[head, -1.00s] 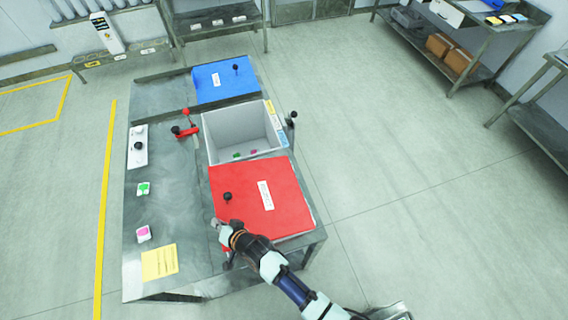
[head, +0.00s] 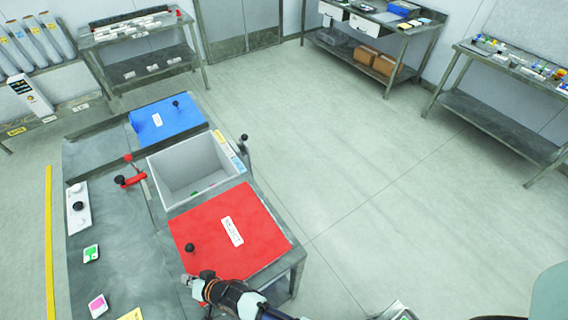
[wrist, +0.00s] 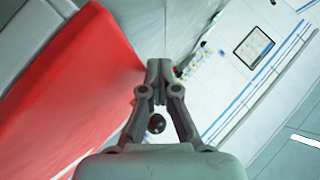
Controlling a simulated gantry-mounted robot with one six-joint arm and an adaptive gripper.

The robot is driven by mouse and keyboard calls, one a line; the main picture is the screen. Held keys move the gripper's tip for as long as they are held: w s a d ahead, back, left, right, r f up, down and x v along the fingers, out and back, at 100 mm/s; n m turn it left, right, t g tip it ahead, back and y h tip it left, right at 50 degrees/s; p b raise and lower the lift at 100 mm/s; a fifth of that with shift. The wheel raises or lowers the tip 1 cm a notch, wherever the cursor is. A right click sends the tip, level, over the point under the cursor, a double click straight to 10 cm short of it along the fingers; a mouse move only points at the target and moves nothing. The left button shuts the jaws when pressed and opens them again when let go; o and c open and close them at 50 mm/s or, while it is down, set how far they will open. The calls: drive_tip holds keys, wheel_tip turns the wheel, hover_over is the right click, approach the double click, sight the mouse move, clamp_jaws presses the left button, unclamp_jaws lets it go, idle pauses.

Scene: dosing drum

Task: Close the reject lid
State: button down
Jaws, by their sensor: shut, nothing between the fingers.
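The red reject lid (head: 215,260) lies down flat, as far as I can tell, over the near end of the bench, with a white label and a black knob (head: 190,248) near its left edge. My gripper (head: 187,281) is at the lid's near left corner, below the knob in the picture. In the wrist view my gripper (wrist: 159,75) is shut and empty, with the red lid (wrist: 75,85) beside it at the left. A black knob (wrist: 157,124) shows between the finger links. Whether the fingertips touch the lid cannot be told.
An open grey bin (head: 180,172) adjoins the lid, with a blue lid (head: 150,127) beyond it. A red-handled lever (head: 131,180) stands left of the bin. Green and magenta cards lie on the bench's left side. Floor to the right is clear.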

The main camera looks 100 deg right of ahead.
idle(0.4)
wheel_tip(320, 180, up, 5)
drive_tip(key=p, duration=0.4)
drive_tip(key=shift+f, duration=0.15)
drive_tip(key=s+a+r+p, duration=0.1)
drive_tip(key=s+a+r, duration=0.2)
drive_tip(key=a+r, duration=0.3)
drive_tip(key=shift+s+r, duration=0.2)
drive_tip(key=shift+a, duration=0.1)
drive_tip(key=w+a+r+n+t+y+p, duration=0.1)
drive_tip(key=w+a+r+n+p, duration=0.2)
drive_tip(key=r, duration=0.6)
drive_tip(key=w+a+r+n+y+p, duration=0.1)
drive_tip(key=a+r+n+p, duration=0.2)
drive_tip(key=r, duration=0.6)
drive_tip(key=s+a+r+n+y+p, duration=0.1)
drive_tip(key=s+a+r+n, duration=0.1)
drive_tip(key=a+r+n, duration=0.3)
drive_tip(key=s+a+r+n+t+y+p, duration=0.1)
drive_tip(key=s+a+r+n+y+p, duration=0.1)
drive_tip(key=a+r+n, duration=0.3)
drive_tip(key=a+r, duration=0.4)
drive_tip(key=r, duration=0.5)
drive_tip(key=shift+s+r, duration=0.2)
drive_tip(key=shift+s, duration=0.05)
